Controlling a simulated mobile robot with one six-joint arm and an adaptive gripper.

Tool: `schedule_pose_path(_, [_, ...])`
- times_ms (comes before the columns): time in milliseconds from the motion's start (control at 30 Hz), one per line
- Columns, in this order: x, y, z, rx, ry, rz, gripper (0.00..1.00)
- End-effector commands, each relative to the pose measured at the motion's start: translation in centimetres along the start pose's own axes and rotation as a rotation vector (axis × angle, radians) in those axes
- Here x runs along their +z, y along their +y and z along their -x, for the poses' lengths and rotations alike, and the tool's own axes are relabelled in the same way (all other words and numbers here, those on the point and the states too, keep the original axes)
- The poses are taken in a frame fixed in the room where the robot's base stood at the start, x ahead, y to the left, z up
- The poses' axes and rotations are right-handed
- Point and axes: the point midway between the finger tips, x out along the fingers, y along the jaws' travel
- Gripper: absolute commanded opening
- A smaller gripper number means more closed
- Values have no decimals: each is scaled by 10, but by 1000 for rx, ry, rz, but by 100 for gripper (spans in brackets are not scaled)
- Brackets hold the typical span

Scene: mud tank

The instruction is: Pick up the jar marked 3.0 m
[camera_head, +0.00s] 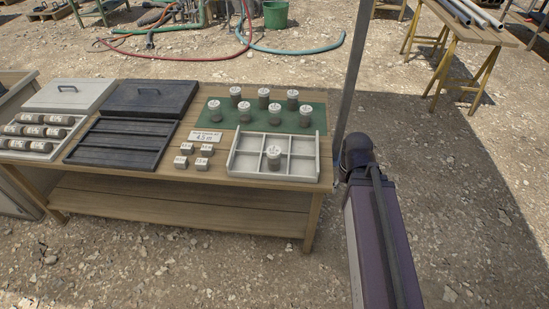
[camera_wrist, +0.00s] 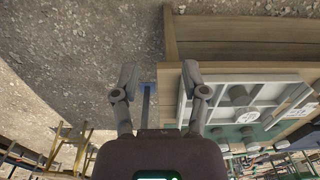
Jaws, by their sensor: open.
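Several grey jars with pale marked lids stand upright on a green mat (camera_head: 226,118) in the head view. The back row has a left jar (camera_head: 235,96), a middle jar (camera_head: 264,98) and a right jar (camera_head: 292,100). Another jar (camera_head: 273,156) stands in the front middle compartment of a pale tray (camera_head: 233,160). The lid marks are too small to read, so I cannot tell which is 3.0 m. My gripper (camera_wrist: 160,76) is open and empty, beside the table end.
A sign (camera_head: 205,137) reading about 4.5 m and several small labelled blocks (camera_head: 202,163) lie left of the tray. A black box (camera_head: 115,145) and its lid (camera_head: 150,97) are further left. A metal post (camera_head: 355,70) rises by the table's right end.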

Motion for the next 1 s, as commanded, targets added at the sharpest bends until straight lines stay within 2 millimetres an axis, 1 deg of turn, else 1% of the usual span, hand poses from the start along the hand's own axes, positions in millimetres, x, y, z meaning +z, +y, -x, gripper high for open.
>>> schedule_pose_path(33, [0,0,0,0,0,0,60])
schedule_pose_path(67, [0,0,0,0,0,0,69])
schedule_pose_path(100, [0,0,0,1,0,-1,81])
schedule_pose_path(167, [-1,-1,-1,4,0,-3,99])
schedule_pose_path(200, [-2,-1,-2,8,1,-5,100])
schedule_pose_path(367, [-12,-6,-11,51,5,-29,100])
schedule_pose_path(567, [-38,-23,-29,168,37,-112,100])
schedule_pose_path(767, [-73,-53,-47,321,127,-232,100])
schedule_pose_path(867, [-90,-73,-54,391,195,-294,100])
schedule_pose_path(1000, [-113,-104,-61,473,311,-377,100])
